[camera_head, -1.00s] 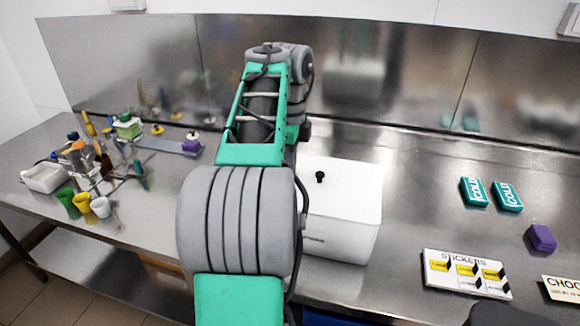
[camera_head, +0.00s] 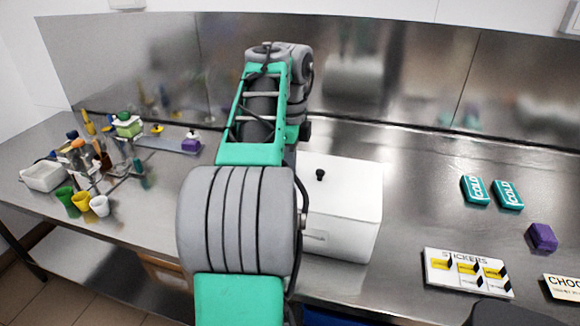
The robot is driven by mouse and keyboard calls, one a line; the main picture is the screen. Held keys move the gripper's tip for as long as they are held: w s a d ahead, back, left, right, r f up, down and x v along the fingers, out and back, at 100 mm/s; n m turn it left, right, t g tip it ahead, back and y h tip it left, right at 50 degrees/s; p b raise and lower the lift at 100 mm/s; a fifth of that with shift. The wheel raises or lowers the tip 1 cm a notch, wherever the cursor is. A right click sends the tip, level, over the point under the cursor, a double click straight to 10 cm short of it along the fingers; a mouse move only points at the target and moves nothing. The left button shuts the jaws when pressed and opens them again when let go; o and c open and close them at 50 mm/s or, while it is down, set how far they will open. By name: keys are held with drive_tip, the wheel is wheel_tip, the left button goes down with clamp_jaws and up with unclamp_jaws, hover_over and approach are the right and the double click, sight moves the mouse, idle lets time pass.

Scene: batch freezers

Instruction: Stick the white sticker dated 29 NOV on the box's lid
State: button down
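A white box (camera_head: 342,232) stands on the steel counter in the middle, partly behind my arm. Its white lid (camera_head: 345,185) is on and has a small black knob. The lid's left part is hidden by my arm, and I see no sticker on the visible part. A white sticker board (camera_head: 468,286) marked STICKERS lies near the counter's front edge at right, with yellow and black patches. I cannot read any date on it, and I cannot pick out the 29 NOV sticker. My gripper is not visible; my arm reaches up and hides it.
Two teal COLD packs (camera_head: 475,190) and a purple block (camera_head: 541,238) lie to the right. A cut-off CHOC sign (camera_head: 564,287) is at the right edge.

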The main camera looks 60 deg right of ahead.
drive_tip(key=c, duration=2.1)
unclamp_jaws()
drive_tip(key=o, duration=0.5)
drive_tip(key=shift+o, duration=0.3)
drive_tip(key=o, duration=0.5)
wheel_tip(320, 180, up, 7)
drive_tip(key=p, duration=0.7)
